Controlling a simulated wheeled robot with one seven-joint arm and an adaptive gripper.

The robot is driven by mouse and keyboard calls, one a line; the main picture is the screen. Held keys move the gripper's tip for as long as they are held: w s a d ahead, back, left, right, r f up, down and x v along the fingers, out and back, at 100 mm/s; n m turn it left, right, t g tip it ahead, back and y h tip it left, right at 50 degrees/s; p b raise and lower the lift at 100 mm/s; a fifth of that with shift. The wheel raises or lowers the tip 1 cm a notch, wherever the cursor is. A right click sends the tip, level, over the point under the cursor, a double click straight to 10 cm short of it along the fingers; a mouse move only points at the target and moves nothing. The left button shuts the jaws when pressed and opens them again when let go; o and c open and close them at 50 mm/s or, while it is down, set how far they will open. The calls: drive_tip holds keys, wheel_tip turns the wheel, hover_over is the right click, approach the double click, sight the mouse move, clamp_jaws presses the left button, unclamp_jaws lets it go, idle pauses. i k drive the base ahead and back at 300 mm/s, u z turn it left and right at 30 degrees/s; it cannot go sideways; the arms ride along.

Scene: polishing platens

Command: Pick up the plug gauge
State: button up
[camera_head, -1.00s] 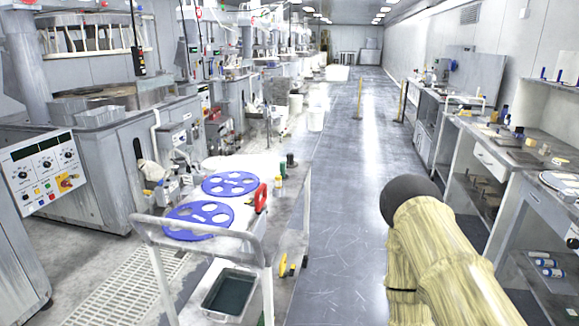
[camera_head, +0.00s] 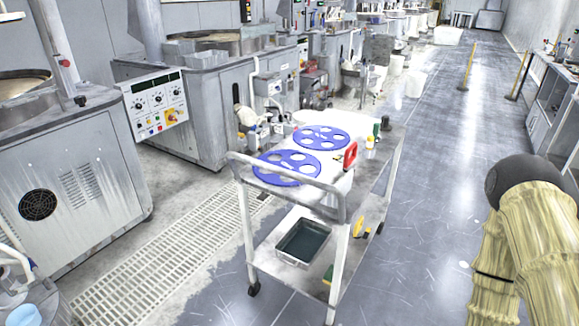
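I cannot make out a plug gauge for certain in this view. Small items stand at the far right of the white cart (camera_head: 232,205): a dark green cylinder (camera_head: 376,130), a small yellow-capped bottle (camera_head: 369,142) and a dark upright piece (camera_head: 385,124). A red item (camera_head: 351,155) stands on the cart's right side. They are too small to identify fully. My arm, in a pale yellow sleeve with a dark rounded part, fills the lower right, apart from the cart. My gripper's fingers are not in view.
Two blue discs with holes (camera_head: 287,167) (camera_head: 321,137) lie on the cart top. A dark-filled tray (camera_head: 303,240) sits on its lower shelf. Grey polishing machines (camera_head: 75,185) line the left. A floor grate (camera_head: 165,262) runs left of the cart. The aisle floor (camera_head: 425,150) at right is clear.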

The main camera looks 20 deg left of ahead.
sight(376, 125)
drive_tip(key=z, duration=0.55)
drive_tip(key=k, duration=1.25)
drive_tip(key=z, duration=0.8)
drive_tip(key=i, duration=2.8)
drive_tip(key=u, duration=1.4)
drive_tip(key=i, duration=0.8)
drive_tip(key=u, duration=0.95)
